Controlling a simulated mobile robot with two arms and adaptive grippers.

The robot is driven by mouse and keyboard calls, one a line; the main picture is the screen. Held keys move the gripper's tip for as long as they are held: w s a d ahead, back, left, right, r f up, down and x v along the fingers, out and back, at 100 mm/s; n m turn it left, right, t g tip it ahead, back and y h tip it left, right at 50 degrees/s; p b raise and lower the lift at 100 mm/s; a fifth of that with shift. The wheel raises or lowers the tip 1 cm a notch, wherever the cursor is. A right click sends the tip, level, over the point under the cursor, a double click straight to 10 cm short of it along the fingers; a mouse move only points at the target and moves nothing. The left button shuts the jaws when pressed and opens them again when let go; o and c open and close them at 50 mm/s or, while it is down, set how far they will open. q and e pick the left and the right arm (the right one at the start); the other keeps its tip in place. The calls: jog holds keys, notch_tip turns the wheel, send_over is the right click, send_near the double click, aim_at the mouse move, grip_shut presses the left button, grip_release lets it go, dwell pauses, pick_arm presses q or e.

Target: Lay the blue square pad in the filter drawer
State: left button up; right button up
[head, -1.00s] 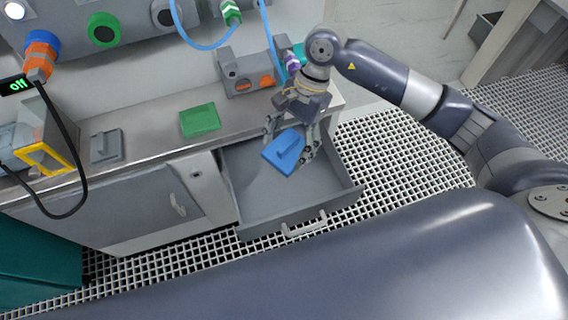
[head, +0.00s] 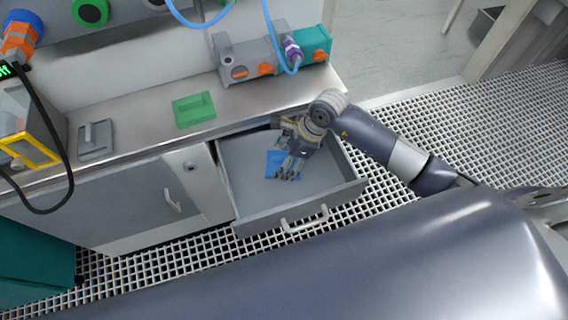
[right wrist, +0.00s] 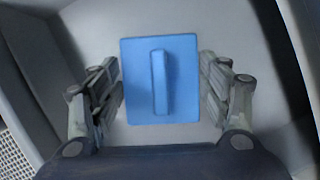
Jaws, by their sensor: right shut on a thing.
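The blue square pad (head: 272,164) is inside the open filter drawer (head: 244,182), low over or on its grey floor; I cannot tell if it touches. In the head view my right gripper (head: 287,171) covers much of it. The right wrist view shows the pad (right wrist: 180,100) whole, with its raised ridge handle upright in the picture. My left gripper is not in view.
A green square pad (head: 194,110) and a grey pad (head: 96,138) lie on the counter. A grey block with orange parts (head: 262,62) stands at the counter's back. The drawer's front wall (head: 318,212) and side walls surround the gripper. Free drawer floor lies around the pad.

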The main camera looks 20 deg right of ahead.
notch_tip(320, 180, down, 4)
jog(key=shift+r, duration=0.25)
jog(key=shift+f, duration=0.15)
jog(key=o, duration=1.1)
jog(key=shift+c, duration=0.2)
